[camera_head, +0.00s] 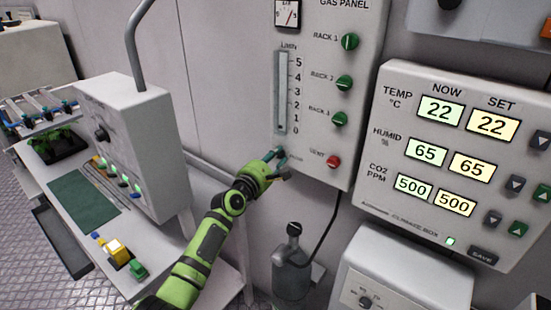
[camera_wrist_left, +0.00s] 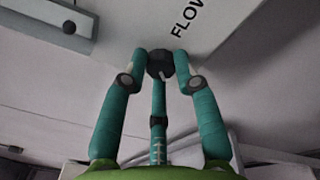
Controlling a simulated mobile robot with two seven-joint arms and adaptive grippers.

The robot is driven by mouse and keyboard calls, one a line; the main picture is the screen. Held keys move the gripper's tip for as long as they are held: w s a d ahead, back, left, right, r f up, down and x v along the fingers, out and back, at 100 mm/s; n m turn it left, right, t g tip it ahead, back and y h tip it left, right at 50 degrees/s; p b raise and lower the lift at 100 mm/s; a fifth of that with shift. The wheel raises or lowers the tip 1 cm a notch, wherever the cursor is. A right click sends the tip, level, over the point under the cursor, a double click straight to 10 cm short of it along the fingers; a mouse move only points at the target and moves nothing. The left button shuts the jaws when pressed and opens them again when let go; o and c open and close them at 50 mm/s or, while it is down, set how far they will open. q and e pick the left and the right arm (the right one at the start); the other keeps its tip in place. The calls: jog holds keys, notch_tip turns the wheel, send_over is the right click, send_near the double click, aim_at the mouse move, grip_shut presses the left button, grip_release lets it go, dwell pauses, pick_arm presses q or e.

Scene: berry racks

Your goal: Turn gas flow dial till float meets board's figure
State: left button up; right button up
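The gas panel (camera_head: 261,60) hangs on the wall, with an upright flow tube (camera_head: 281,92) beside a scale marked 0 to 5. I cannot make out a float in the tube in the head view. In the left wrist view, a dark round spot (camera_wrist_left: 69,27) shows at the tube's end; I cannot tell if it is the float. My left gripper (camera_head: 279,158) is at the panel's lower edge, below the tube. In the wrist view its teal fingers close around the dark flow dial (camera_wrist_left: 159,64), beside the printed word FLOW. My right gripper is out of view.
Green rack knobs (camera_head: 344,83) and a red vent knob (camera_head: 333,161) sit right of the tube. A climate box (camera_head: 386,85) with lit numbers hangs further right. A bench (camera_head: 160,235) stands left. No board with a flow figure is clearly visible.

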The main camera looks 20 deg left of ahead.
pick_arm(q)
grip_shut()
